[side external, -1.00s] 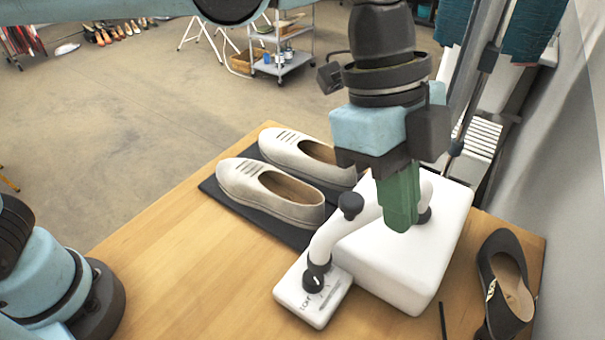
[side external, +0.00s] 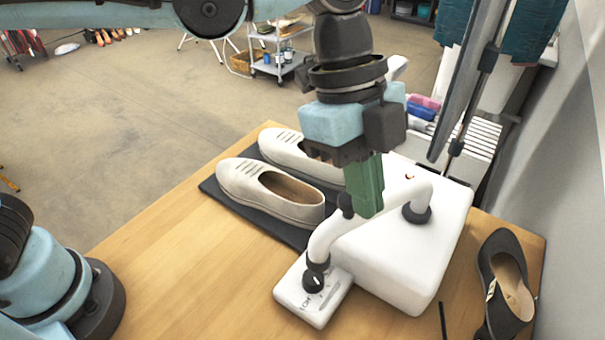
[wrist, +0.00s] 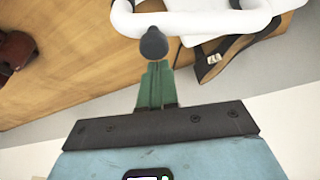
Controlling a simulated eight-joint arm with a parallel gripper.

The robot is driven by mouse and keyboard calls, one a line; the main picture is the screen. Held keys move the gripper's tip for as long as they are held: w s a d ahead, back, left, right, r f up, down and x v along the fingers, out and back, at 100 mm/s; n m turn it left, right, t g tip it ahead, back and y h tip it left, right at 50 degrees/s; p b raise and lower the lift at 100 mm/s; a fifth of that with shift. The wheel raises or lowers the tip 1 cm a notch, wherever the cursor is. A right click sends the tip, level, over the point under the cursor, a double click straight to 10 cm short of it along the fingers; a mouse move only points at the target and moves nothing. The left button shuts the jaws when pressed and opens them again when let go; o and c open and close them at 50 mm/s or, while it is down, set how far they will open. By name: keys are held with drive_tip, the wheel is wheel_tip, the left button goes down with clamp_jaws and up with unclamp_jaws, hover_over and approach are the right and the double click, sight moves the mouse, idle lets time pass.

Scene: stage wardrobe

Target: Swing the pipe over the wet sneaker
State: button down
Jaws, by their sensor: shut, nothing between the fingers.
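The white bent pipe (side external: 325,239) arches over a white box-shaped machine (side external: 440,255), with dark collars at both ends. A black knob (wrist: 153,43) sticks out from it, partly hidden by my fingers in the side view. Two cream sneakers lie on a dark mat (side external: 211,187): a near one (side external: 237,184) and a far one (side external: 283,143), partly behind my gripper. I cannot tell which is wet. My gripper (side external: 369,214) has green fingers, shut and empty, pointing down beside the knob and pipe. In the wrist view the fingertips (wrist: 157,64) appear close to the knob; contact is unclear.
A small white control panel with a dial (side external: 311,291) sits in front of the machine. A dark shoe (side external: 502,285) stands at the right table edge. The wooden table (side external: 190,265) is clear at the front left. A wall rises on the right.

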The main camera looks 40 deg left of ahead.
drive_tip(key=shift+w+a+m, duration=0.25)
drive_tip(key=shift+a+m, duration=0.25)
drive_tip(key=shift+a, duration=0.1)
drive_tip(key=w+a+m, duration=0.2)
drive_tip(key=w+a, duration=0.4)
drive_tip(key=a, duration=0.1)
drive_tip(key=shift+w+g, duration=0.3)
drive_tip(key=shift+g, duration=0.1)
drive_tip(key=shift+a, duration=0.15)
drive_tip(key=s+d, duration=0.2)
drive_tip(key=s, duration=0.2)
drive_tip(key=w+d+v, duration=0.1)
drive_tip(key=w+v, duration=0.1)
drive_tip(key=v, duration=0.9)
drive_tip(key=s+a+f+n+t+y, duration=0.2)
drive_tip(key=s+a+f+n+t, duration=0.1)
drive_tip(key=a+f+n, duration=0.5)
drive_tip(key=s+a+f+n+t+y, duration=0.1)
drive_tip(key=s+a+f+n+t, duration=0.3)
drive_tip(key=a+n, duration=1)
wheel_tip(320, 180, down, 5)
drive_tip(key=shift+a+r+n+t+y, duration=0.1)
drive_tip(key=shift+a+n+t+y, duration=0.25)
drive_tip(key=shift+n+t, duration=0.75)
